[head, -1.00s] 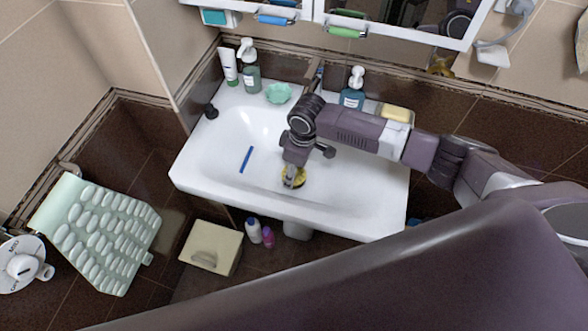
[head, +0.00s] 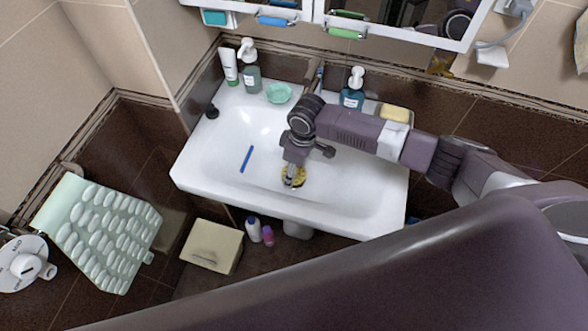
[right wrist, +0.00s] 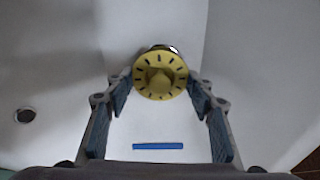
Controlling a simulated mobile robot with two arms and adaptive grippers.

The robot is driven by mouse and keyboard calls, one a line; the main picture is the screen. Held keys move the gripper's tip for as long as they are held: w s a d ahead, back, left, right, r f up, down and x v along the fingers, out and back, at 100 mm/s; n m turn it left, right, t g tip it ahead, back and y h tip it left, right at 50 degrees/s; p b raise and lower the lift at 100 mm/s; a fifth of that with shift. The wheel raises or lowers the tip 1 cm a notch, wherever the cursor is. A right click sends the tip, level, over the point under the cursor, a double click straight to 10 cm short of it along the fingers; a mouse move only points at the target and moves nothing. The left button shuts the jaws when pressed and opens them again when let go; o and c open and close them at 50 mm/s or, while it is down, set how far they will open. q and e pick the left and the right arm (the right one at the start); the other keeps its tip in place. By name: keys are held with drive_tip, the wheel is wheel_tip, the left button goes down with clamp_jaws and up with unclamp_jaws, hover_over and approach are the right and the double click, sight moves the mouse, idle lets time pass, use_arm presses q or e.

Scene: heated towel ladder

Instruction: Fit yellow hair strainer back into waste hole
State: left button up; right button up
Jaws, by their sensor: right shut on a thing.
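The yellow hair strainer (right wrist: 160,74) is a round slotted disc with a knob in its middle. It sits between the two fingertips of my right gripper (right wrist: 158,84), which is shut on it. In the head view the right gripper (head: 291,176) reaches down into the white washbasin (head: 220,140), with the strainer (head: 298,181) at its tips, low over the basin floor. A bright metal rim, apparently the waste hole (right wrist: 172,48), peeks out behind the strainer's upper edge; the rest is hidden. I cannot tell whether strainer and rim touch. My left gripper is not in view.
A blue strip (head: 246,159) lies in the basin left of the gripper. A round opening (right wrist: 24,115) shows at the left of the wrist view. Bottles (head: 251,75), a green soap dish (head: 278,93) and a blue dispenser (head: 353,92) stand along the back rim.

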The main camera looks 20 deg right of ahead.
sight(299, 175)
drive_tip(key=shift+f+b, duration=0.5)
drive_tip(key=shift+f, duration=0.35)
drive_tip(key=o, duration=0.9)
drive_tip(key=r, duration=0.8)
drive_tip(key=s+d+r, duration=0.1)
drive_tip(key=r, duration=0.3)
drive_tip(key=shift+d, duration=0.1)
drive_tip(key=shift+f, duration=0.1)
